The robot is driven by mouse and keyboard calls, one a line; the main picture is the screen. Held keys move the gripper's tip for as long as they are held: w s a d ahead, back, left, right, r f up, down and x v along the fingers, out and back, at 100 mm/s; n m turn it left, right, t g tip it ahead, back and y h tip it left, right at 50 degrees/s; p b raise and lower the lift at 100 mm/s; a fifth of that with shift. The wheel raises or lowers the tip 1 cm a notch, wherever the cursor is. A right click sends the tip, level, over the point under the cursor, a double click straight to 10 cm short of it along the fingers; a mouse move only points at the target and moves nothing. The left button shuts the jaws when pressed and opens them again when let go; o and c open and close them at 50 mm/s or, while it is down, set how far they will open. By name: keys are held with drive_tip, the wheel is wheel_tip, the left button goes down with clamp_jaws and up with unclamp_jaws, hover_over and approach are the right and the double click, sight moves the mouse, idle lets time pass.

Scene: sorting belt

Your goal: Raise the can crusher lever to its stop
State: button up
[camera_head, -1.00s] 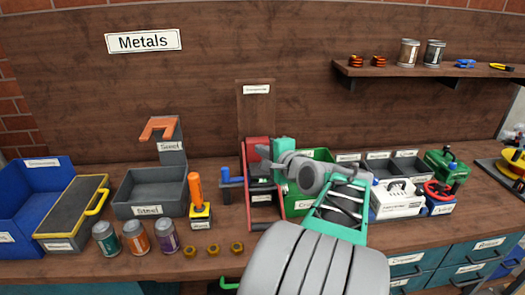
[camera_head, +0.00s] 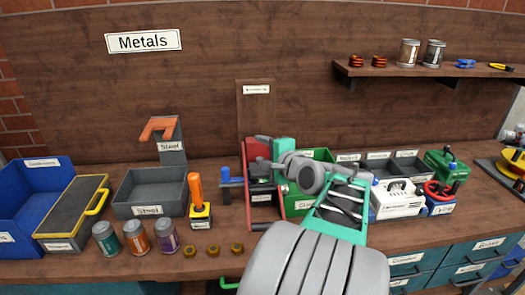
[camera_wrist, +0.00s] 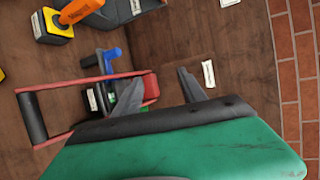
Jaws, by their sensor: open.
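The can crusher (camera_head: 247,180) is a red-framed device standing on the bench below a small labelled post. In the wrist view its lever is a red U-shaped frame (camera_wrist: 85,78) with a black grip bar (camera_wrist: 32,118), lying out to the left, away from my fingers. In the head view the lever slopes down toward the bench's front edge. My gripper (camera_wrist: 167,76) is open and empty, beside the crusher's red upper block (camera_wrist: 151,88). In the head view my gripper (camera_head: 262,158) and wrist partly hide the crusher.
A blue handle (camera_head: 230,181) stands just left of the crusher, with an orange-handled yellow block (camera_head: 200,212) beyond it. A green bin (camera_head: 300,205) is close on the right. Cans (camera_head: 136,237) and brass nuts (camera_head: 213,249) line the front. The wooden backboard rises behind.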

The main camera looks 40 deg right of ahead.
drive_tip(key=b+v, duration=0.1)
drive_tip(key=v, duration=0.7)
